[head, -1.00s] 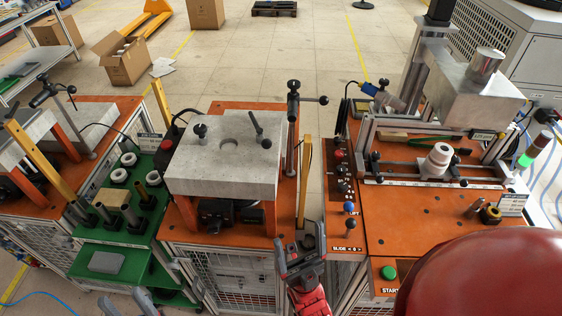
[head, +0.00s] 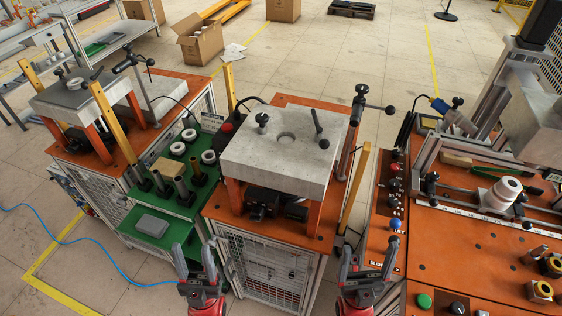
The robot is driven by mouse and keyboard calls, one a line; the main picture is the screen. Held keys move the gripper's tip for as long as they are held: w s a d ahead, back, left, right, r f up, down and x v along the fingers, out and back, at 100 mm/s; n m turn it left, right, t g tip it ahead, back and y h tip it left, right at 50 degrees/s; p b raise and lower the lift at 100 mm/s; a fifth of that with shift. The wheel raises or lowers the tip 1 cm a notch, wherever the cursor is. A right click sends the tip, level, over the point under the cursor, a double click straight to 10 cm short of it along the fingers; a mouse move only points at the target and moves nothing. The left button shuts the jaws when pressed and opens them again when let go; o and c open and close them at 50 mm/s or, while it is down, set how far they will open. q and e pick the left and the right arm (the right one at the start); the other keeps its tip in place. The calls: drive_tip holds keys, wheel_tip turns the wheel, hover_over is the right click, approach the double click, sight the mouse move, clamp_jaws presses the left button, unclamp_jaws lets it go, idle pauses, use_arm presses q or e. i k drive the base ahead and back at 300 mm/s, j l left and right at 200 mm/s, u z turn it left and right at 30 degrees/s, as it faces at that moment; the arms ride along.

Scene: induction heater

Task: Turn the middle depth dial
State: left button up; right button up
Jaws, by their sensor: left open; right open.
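The middle station has a grey block (head: 285,150) with a round hole, held on orange legs above an orange top. Black box-like parts (head: 262,203) sit under the block's front edge. A black handled post (head: 360,100) stands at its right rear, and small black-handled pins stick up from the block. I cannot tell which part is the depth dial. My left gripper (head: 196,258) is open and empty, low in front of the green shelf and the middle station's left side. My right gripper (head: 368,262) is open and empty, in front of the middle station's right corner. Neither touches the station.
A green rack (head: 165,222) with upright cylinders and white rings stands left of the middle station. A similar station (head: 75,95) is further left. Right is an orange bench (head: 470,245) with knobs, a green button (head: 424,300) and a metal frame. A yellow post (head: 355,190) rises near my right gripper.

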sight(258, 213)
drive_tip(key=j, duration=0.6)
drive_tip(key=i+j, duration=0.1)
drive_tip(key=j, duration=0.5)
drive_tip(key=j+z, duration=0.2)
drive_tip(key=j, duration=0.75)
drive_tip(key=j+z, duration=0.2)
drive_tip(key=j, duration=0.75)
drive_tip(key=k+j+z, duration=0.15)
drive_tip(key=j, duration=0.75)
drive_tip(key=j+z, duration=0.1)
drive_tip(key=z, duration=1.2)
